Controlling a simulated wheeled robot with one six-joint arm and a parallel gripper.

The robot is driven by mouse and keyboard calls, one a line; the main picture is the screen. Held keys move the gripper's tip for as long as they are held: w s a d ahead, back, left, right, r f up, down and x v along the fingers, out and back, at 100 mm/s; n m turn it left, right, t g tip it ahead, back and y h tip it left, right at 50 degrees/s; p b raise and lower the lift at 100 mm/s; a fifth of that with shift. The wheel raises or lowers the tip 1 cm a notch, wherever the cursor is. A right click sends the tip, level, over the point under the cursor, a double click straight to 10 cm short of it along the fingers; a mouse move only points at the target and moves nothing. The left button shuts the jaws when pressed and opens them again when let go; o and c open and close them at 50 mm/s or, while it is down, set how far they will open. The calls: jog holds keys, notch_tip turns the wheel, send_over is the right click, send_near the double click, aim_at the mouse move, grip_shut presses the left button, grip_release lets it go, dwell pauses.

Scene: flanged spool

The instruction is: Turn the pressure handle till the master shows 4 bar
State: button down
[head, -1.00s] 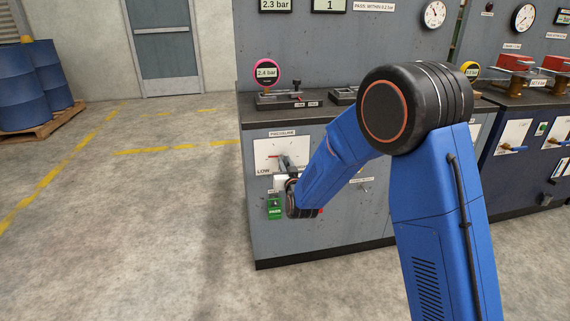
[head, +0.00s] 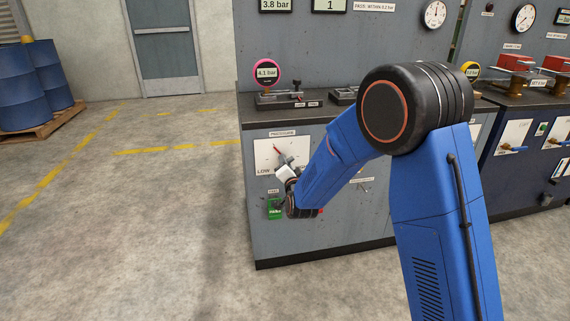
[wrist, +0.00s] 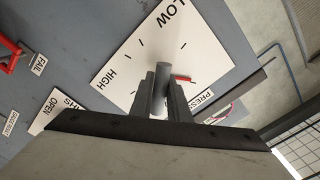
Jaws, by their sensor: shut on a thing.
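The pressure handle (head: 278,149) is on a white LOW–HIGH plate (head: 263,158) on the front of the grey bench. Its red tip points up and left. In the wrist view, my gripper (wrist: 160,92) is shut on the handle's grey stem (wrist: 161,85), with a finger on each side, and the red tip (wrist: 182,78) shows beside it. In the head view, my gripper (head: 283,164) is partly hidden by my wrist. A pink-rimmed round gauge (head: 266,73) on the bench top reads 4.1 bar. A wall display (head: 276,5) above reads 3.8 bar.
A green button plate (head: 274,208) sits just below the handle plate. In the wrist view, a red lever (wrist: 12,52) is at the left by a FAIL label. Blue drums (head: 25,85) stand on a pallet at far left. The floor left of the bench is clear.

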jog(key=shift+m, duration=1.2)
jog(key=c, duration=1.7)
grip_release()
jog(key=v, duration=1.7)
jog(key=shift+s, duration=0.25)
